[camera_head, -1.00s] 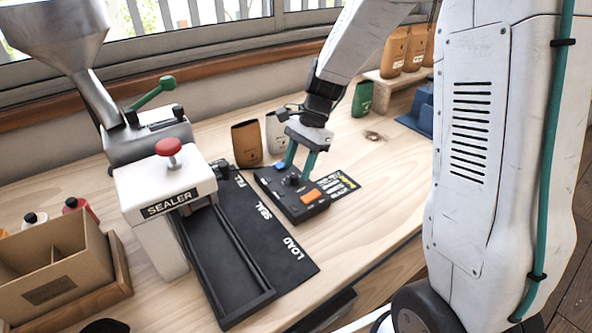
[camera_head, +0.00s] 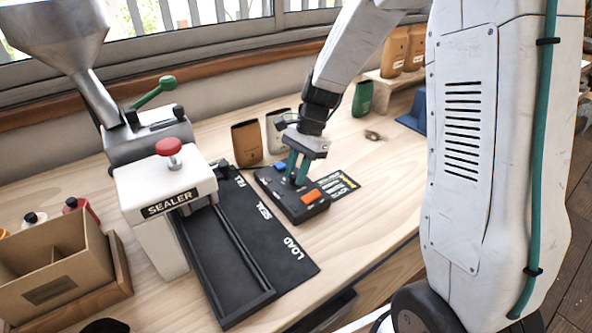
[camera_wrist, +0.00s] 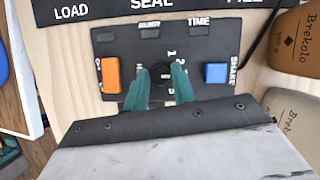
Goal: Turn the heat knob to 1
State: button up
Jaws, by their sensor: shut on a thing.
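The black control box (camera_head: 272,184) lies on the wooden bench beside the sealer mat. It has an orange switch (camera_head: 312,196) and a blue button (camera_head: 281,167), which also show in the wrist view as the orange switch (camera_wrist: 111,75) and the blue button (camera_wrist: 216,73). The dark heat knob (camera_wrist: 161,73) sits between them, with printed digits on its right side. My gripper (camera_head: 297,178) points down at the box, its green fingers (camera_wrist: 160,82) shut on the knob from both sides. The fingers hide part of the knob and dial, so its setting cannot be read.
The white sealer (camera_head: 165,190) with a red knob and the black mat (camera_head: 262,235) stand left of the box. Brown and white pouches (camera_head: 247,143) stand behind it. A printed card (camera_head: 338,185) lies at its right. Bare bench lies to the front right.

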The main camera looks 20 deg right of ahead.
jog(key=n+g, duration=0.1)
jog(key=n, duration=0.2)
jog(key=n+h, duration=0.1)
jog(key=n, duration=0.2)
jog(key=shift+w+a+g, duration=0.15)
jog(key=shift+g, duration=0.25)
jog(key=n+h, duration=0.1)
jog(key=n, duration=0.1)
jog(key=n+g+h, duration=0.1)
jog(key=n, duration=0.2)
jog(key=shift+a, duration=0.1)
jog(key=shift+n, duration=0.4)
jog(key=o, duration=1)
jog(key=v, duration=0.7)
jog(key=shift+w+r, duration=0.2)
jog(key=shift+r, duration=0.15)
